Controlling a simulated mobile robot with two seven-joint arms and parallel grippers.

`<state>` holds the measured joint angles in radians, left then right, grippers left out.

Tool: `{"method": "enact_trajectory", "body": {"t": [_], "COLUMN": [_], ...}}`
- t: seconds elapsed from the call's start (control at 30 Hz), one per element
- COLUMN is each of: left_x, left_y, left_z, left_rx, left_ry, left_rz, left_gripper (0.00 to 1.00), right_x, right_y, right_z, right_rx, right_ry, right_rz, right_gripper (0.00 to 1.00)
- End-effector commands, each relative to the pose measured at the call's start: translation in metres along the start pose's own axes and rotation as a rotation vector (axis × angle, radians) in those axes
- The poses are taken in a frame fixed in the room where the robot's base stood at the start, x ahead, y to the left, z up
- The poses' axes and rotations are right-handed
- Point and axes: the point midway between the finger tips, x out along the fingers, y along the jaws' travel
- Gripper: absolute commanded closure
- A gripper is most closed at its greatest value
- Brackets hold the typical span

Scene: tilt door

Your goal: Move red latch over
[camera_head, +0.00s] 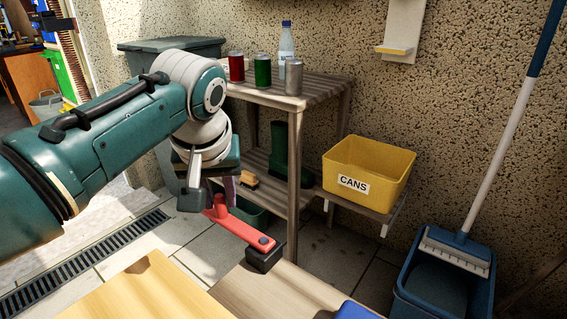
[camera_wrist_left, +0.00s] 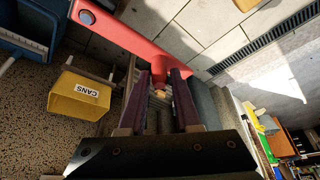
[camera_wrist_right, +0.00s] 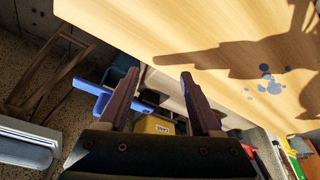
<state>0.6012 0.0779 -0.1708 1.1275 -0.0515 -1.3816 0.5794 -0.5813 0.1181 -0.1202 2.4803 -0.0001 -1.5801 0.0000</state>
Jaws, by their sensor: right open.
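The red latch (camera_head: 240,230) is a flat bar with an upright knob. One end sits at a round pivot on a black block at the edge of the wooden surface, and the other reaches toward the upper left. My left gripper (camera_head: 212,205) points down by the knob end and partly hides it. In the left wrist view the latch (camera_wrist_left: 140,42) crosses beyond the fingers (camera_wrist_left: 169,72). My right gripper (camera_wrist_right: 159,82) is open and empty.
A wooden shelf (camera_head: 310,93) holds several cans and a bottle. A yellow CANS bin (camera_head: 365,172), a blue bucket (camera_head: 440,285) and a mop stand right. A blue handle (camera_wrist_right: 92,88) lies near my right gripper, beside the pale wooden panel (camera_wrist_right: 190,35).

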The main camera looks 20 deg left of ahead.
Motion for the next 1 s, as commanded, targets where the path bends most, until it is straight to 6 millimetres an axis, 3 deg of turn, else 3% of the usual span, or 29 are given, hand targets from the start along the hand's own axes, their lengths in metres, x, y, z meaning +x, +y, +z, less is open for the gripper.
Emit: {"method": "enact_trajectory", "body": {"t": [0.03, 0.27, 1.0], "left_x": [0.0001, 0.0001, 0.0002], "left_y": [-0.0001, -0.0001, -0.0002], "left_z": [0.0001, 0.0002, 0.0003], "left_rx": [0.000, 0.000, 0.000], "left_ry": [0.000, 0.000, -0.001], "left_rz": [0.000, 0.000, -0.001], "left_gripper": [0.75, 1.00, 1.00], "right_x": [0.0000, 0.0001, 0.0001], "right_y": [0.0003, 0.0011, 0.0012], "right_z": [-0.0002, -0.0002, -0.0004], "right_rx": [-0.001, -0.004, -0.003], "right_ry": [0.000, 0.000, 0.001], "right_rz": [0.001, 0.003, 0.003], "right_gripper": [0.34, 0.34, 0.34]}}
